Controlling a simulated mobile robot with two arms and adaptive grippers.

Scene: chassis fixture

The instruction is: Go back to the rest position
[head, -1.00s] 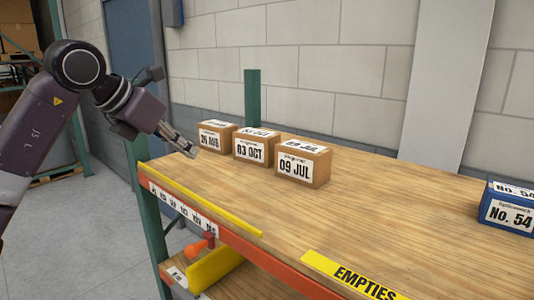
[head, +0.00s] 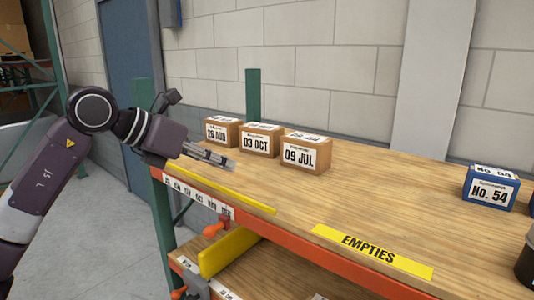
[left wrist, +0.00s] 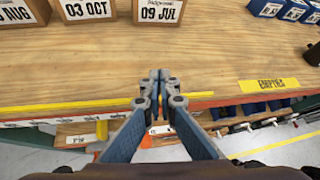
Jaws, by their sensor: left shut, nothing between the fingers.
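My left gripper (head: 229,162) is shut and empty. In the head view it hangs over the left part of the wooden shelf top, in front of the cartons. It also shows in the left wrist view (left wrist: 160,76), with its fingertips together above the shelf's front edge. My right gripper is in neither view.
Three cartons stand in a row on the shelf top (head: 370,190): 26 AUG (head: 222,131), 03 OCT (head: 259,141) and 09 JUL (head: 305,152). A blue No. 54 box (head: 490,190) stands at the right. A yellow EMPTIES label (head: 372,250) lies along the front edge. The shelf's middle is clear.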

